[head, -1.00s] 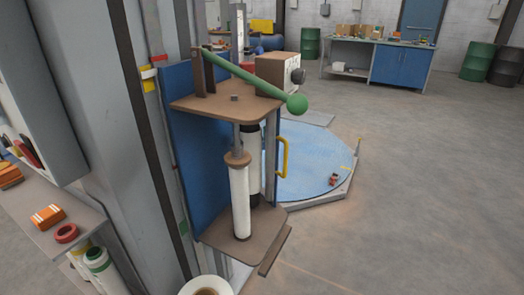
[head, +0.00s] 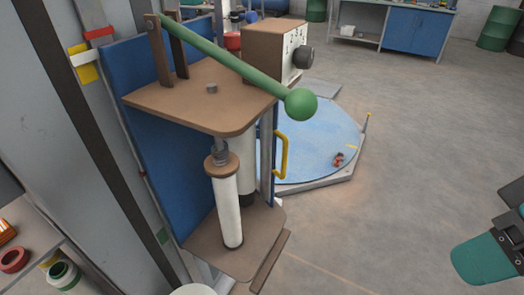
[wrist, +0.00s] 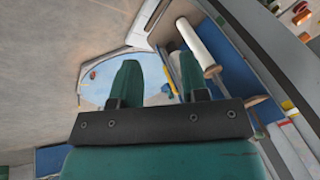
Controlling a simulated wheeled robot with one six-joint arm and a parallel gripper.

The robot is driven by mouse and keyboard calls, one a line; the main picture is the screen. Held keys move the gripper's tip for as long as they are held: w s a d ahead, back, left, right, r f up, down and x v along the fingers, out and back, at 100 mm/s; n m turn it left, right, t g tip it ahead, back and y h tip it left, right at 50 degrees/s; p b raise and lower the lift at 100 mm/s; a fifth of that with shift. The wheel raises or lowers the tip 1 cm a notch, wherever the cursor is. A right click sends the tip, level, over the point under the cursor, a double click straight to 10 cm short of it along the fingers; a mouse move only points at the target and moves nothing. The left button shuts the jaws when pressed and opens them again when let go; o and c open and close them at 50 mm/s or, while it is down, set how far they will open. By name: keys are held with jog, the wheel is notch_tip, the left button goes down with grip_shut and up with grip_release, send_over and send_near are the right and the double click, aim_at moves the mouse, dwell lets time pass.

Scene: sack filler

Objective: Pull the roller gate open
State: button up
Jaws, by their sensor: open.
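A sack filler stands at the left in the head view, with two brown plates and a blue back panel (head: 112,70). White upright rollers (head: 228,210) stand between the plates. A yellow handle (head: 281,155) is fixed to an upright at their right side; I take this side to be the roller gate, but its outline is unclear. My gripper (wrist: 158,82) is open in the wrist view, with two teal fingers apart. It points towards the white roller (wrist: 198,45) and the blue disc, with nothing clearly held. In the head view, a teal part of my arm shows at the lower right, apart from the handle.
A green lever with a ball end (head: 300,104) reaches out over the upper plate. A brown box with a dial (head: 275,48) stands behind. A round blue platform (head: 320,140) lies on the floor beyond the handle. Open floor lies to the right.

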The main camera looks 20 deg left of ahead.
jog(key=w+a+f+n+t+y+b, duration=0.1)
jog(key=w+a+f+n+y+b, duration=0.3)
jog(key=a+f+b, duration=0.35)
jog(key=m+t+y+b, duration=0.2)
jog(key=t+y+b, duration=0.3)
jog(key=t+b, duration=0.75)
send_near(286, 160)
jog(key=shift+g, duration=0.95)
jog(key=p+x, duration=0.6)
jog(key=p, duration=0.1)
jog(key=r+p+x, duration=0.1)
jog(key=p+x, duration=0.2)
jog(key=shift+w+a+r, duration=0.1)
jog(key=shift+w, duration=0.35)
jog(key=shift+w+a+p, duration=0.3)
jog(key=shift+w, duration=0.05)
grip_shut()
